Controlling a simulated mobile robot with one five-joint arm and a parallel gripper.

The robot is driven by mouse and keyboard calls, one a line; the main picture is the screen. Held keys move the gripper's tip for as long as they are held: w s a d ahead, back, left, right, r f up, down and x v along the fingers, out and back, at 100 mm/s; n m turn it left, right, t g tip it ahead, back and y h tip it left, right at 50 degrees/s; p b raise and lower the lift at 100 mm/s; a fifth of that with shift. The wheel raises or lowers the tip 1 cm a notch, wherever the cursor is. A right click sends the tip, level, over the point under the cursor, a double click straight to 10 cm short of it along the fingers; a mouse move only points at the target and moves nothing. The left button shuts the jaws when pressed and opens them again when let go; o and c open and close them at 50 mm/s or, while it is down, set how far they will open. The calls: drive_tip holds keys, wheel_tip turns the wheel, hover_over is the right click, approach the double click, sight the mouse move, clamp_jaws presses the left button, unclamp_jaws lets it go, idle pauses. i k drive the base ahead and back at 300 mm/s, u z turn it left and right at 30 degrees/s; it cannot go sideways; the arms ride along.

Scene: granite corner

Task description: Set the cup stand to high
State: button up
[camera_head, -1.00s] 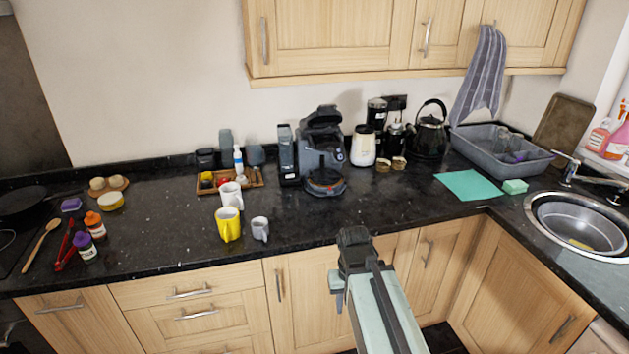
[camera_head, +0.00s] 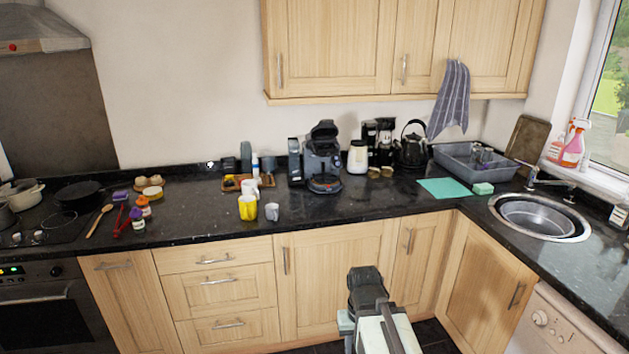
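A dark grey capsule coffee machine (camera_head: 321,158) stands against the back of the black counter, with its top lid raised. Its round cup stand (camera_head: 324,184) juts out at the front, low near the counter, with a reddish-brown ring on it. No cup stands on it. My gripper (camera_head: 364,276) is in front of the lower cabinets, below the counter edge and well short of the machine. It is seen from behind and above, so its fingers cannot be made out.
A yellow cup (camera_head: 247,208), a grey cup (camera_head: 271,212) and a white mug (camera_head: 249,188) stand left of the machine. A white canister (camera_head: 357,157) and a black kettle (camera_head: 411,147) stand to its right. The counter in front of the machine is clear.

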sight(324, 178)
drive_tip(key=u, duration=0.35)
drive_tip(key=i, duration=0.8)
drive_tip(key=u, duration=0.65)
drive_tip(key=i, duration=0.55)
drive_tip(key=u, duration=0.05)
